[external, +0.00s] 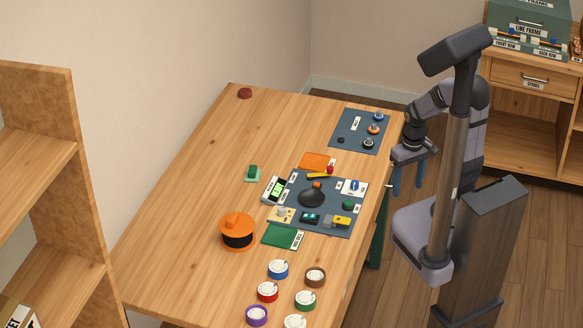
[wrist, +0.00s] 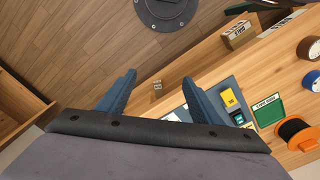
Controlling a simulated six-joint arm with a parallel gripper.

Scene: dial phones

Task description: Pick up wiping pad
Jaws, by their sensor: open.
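I cannot tell for sure which thing is the wiping pad. A flat orange pad (external: 315,161) lies on the table behind the dark blue mat (external: 332,225), and a flat green piece (external: 281,236) with a white label lies at the mat's near left corner. The green piece also shows in the wrist view (wrist: 268,108). My gripper (external: 407,190) hangs off the table's right edge, fingers down, apart from all of these. In the wrist view my gripper (wrist: 159,77) is open, with nothing between its fingers.
The mat holds a black rounded tool (external: 312,196) and several small parts. A phone (external: 277,189), a small green block (external: 252,171) and an orange spool (external: 237,231) stand left of it. Several round tins (external: 278,269) stand at the near end. The table's far left is mostly clear.

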